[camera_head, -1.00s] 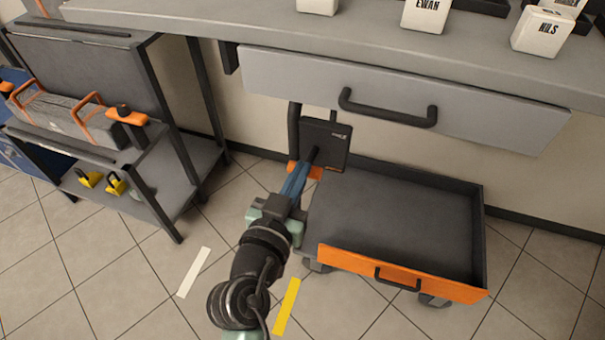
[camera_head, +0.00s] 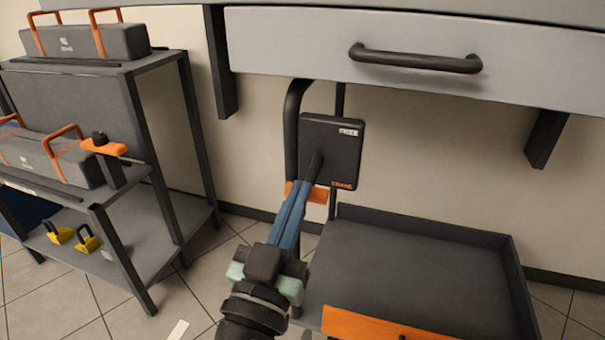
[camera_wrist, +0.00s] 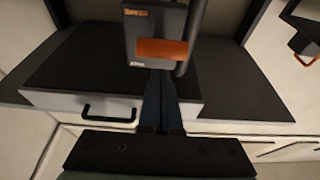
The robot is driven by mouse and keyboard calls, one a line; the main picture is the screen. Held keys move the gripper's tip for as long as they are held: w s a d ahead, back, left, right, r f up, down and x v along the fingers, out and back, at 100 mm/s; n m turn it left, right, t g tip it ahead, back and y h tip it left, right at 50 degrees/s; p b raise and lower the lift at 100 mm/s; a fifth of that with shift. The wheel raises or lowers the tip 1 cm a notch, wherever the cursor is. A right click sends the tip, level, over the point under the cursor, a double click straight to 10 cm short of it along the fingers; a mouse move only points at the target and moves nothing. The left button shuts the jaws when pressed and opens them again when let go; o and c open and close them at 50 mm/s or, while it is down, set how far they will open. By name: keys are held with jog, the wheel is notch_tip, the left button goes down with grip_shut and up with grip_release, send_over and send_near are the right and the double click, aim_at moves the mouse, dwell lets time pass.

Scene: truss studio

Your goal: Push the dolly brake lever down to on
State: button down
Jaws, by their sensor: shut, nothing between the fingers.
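The brake plate (camera_head: 345,150) is a dark square on the dolly's upright, with FREE at its top and an orange BRAKE label at its bottom. The brake lever (camera_head: 314,168) sticks out from it and carries an orange crossbar (camera_head: 319,194). My gripper (camera_head: 303,185), with blue fingers, is shut and empty, its tips at the crossbar. The fingers hide part of it, and contact is unclear. The wrist view looks upside down: the crossbar (camera_wrist: 162,49) lies across the plate (camera_wrist: 150,27), just beyond my fingertips (camera_wrist: 158,72). I cannot tell the lever's exact setting.
The dolly's tray (camera_head: 400,262) with an orange front lies low at right. A grey drawer (camera_head: 300,50) with a black handle hangs above the plate. A shelf rack (camera_head: 165,75) with grey cases stands at left. Open floor lies between rack and dolly.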

jog(key=shift+w+f+b, duration=0.1)
jog(key=shift+f+b, duration=0.6)
jog(key=shift+b, duration=0.75)
